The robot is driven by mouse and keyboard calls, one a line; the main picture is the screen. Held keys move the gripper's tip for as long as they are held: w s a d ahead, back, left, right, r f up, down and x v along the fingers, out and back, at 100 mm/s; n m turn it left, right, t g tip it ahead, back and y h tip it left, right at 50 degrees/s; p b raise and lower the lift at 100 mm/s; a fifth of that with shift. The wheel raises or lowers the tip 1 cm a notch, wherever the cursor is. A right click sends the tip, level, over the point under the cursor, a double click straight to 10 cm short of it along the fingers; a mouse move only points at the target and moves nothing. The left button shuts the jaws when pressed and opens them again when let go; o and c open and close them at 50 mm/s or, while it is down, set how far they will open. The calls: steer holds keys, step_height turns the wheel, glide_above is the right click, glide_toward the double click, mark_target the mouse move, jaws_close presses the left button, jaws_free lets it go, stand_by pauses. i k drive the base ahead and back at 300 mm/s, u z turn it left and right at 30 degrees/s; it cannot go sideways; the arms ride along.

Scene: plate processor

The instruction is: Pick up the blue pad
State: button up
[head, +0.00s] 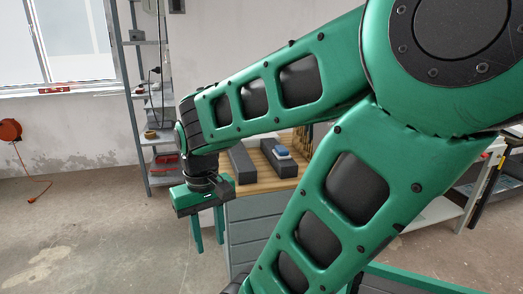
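The blue pad (282,151) is small in the head view. It lies on top of a dark grey block on the wooden top of a bench (259,176). My gripper (208,245) hangs in front of and to the left of the bench, fingers pointing down. Its two green fingers are apart, with nothing visible between them. The gripper is well to the left of the pad, clear of it. My green arm crosses the view and hides part of the bench top to the right of the pad.
Another long dark block (242,161) lies on the bench, left of the pad's block (279,163). Grey drawers (252,232) are under the bench top. A metal shelf (143,110) stands behind, against the wall. The floor at left (90,235) is clear.

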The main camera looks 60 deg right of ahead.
mark_target(280, 152)
steer(key=z, duration=0.4)
steer(key=i, duration=1.1)
steer(key=z, duration=1.2)
steer(key=i, duration=0.5)
steer(key=z, duration=0.3)
